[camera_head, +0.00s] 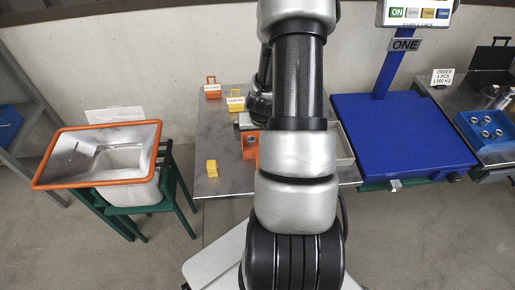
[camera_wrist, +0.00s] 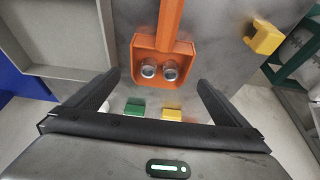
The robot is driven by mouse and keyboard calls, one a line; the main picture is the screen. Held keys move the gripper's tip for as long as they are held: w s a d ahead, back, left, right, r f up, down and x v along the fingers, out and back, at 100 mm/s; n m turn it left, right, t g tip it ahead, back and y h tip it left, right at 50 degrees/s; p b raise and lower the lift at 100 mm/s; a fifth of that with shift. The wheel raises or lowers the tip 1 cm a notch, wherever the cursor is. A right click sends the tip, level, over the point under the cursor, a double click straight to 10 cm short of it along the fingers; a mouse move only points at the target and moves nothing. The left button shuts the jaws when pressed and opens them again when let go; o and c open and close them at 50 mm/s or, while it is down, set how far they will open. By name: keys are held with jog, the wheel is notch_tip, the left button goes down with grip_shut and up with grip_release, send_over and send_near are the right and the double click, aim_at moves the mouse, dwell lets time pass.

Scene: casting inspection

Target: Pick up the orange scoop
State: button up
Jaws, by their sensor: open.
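The orange scoop (camera_wrist: 146,50) lies on the grey metal table in the wrist view, with its handle (camera_wrist: 172,18) running to the top edge. Two round metal castings (camera_wrist: 159,70) sit in its pan. In the head view the scoop (camera_head: 249,152) shows only partly, because my arm covers the rest. My gripper (camera_wrist: 159,80) is open and empty, its two fingers spread to either side of the pan in the wrist view. They appear to be above the scoop and apart from it.
A yellow block (camera_head: 211,168) lies left of the scoop. Small orange (camera_head: 212,93) and yellow (camera_head: 235,105) labelled boxes stand behind. A grey tray (camera_head: 342,146) and blue scale platform (camera_head: 403,135) are right. An orange-rimmed hopper (camera_head: 142,126) stands left.

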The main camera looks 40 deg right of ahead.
aim_at(257, 145)
jog(key=x, duration=0.3)
jog(key=b+x, duration=0.1)
jog(key=x, duration=0.4)
jog(key=shift+f+b, duration=0.25)
jog(key=shift+b, duration=0.15)
jog(key=c, duration=0.9)
jog(key=shift+r, duration=0.15)
